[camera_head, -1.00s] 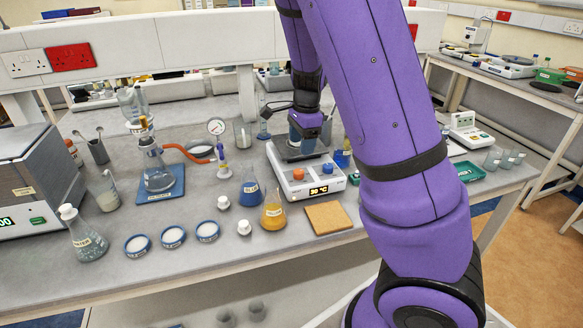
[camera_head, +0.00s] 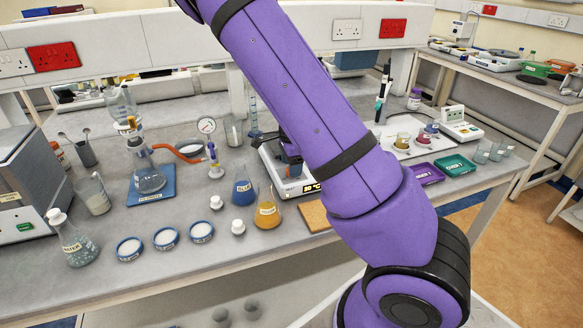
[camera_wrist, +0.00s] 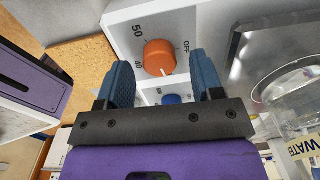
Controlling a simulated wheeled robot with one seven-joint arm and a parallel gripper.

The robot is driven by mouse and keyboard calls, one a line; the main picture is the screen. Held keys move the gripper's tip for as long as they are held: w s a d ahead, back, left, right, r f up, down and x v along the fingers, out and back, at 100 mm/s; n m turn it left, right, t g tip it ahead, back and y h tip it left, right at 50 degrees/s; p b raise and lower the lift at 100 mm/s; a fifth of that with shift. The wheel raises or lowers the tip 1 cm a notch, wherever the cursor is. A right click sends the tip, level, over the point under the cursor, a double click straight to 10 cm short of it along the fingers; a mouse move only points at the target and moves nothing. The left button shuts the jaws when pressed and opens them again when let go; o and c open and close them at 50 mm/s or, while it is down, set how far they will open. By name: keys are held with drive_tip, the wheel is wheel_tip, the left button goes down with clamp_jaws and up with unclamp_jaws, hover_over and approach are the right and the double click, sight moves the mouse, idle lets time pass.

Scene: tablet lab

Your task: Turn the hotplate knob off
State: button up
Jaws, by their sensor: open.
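The white hotplate (camera_head: 278,178) stands on the bench, mostly hidden behind my purple arm in the head view; its lit display shows at the front. In the wrist view its white panel (camera_wrist: 119,25) carries an orange knob (camera_wrist: 159,58) with a pale pointer line, with printed "OFF", "50" and "40" around it. The pointer is not at "OFF". A blue knob (camera_wrist: 172,99) lies beyond it, partly hidden by my gripper. My gripper (camera_wrist: 163,75) is open, its two blue fingers on either side of the orange knob, with gaps visible between. Depth to the knob is hard to tell.
A yellow flask (camera_head: 267,212) and a blue flask (camera_head: 243,190) stand just left of the hotplate. A cork mat (camera_head: 314,215) lies in front. A glass vessel labelled "WATE" (camera_wrist: 300,145) is close on the right in the wrist view. Purple (camera_head: 425,174) and green trays sit to the right.

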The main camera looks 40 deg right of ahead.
drive_tip(key=shift+f, duration=0.65)
drive_tip(key=c, duration=0.9)
drive_tip(key=shift+c, duration=0.2)
